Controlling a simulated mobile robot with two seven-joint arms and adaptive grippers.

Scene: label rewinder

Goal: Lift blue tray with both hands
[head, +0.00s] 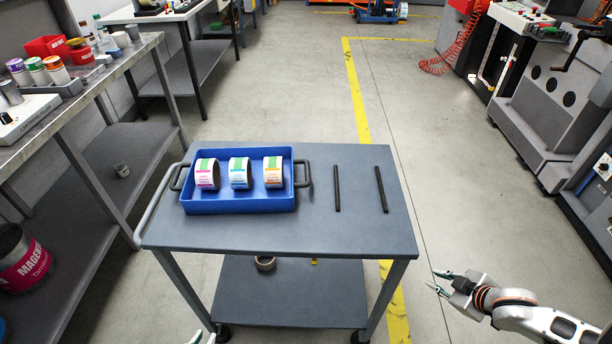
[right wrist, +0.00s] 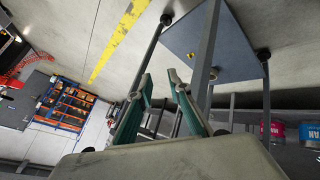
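The blue tray (head: 238,206) sits on the top of a grey cart (head: 330,232), with a dark handle at its left end (head: 177,176) and another at its right end (head: 305,173). It holds three label rolls, marked magenta (head: 207,174), blue (head: 240,173) and orange (head: 273,172). My right gripper (head: 436,282) is open and empty, right of the cart and apart from it; its spread fingers also show in the right wrist view (right wrist: 160,88). My left gripper (head: 183,334) shows only its separated fingertips at the bottom edge, in front of the cart; the rest is cut off.
Two dark rods (head: 337,188) (head: 381,189) lie on the cart right of the tray. A roll (head: 265,263) lies on the lower shelf. A workbench (head: 120,75) stands left, machines (head: 560,90) right. Floor right of the cart is open.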

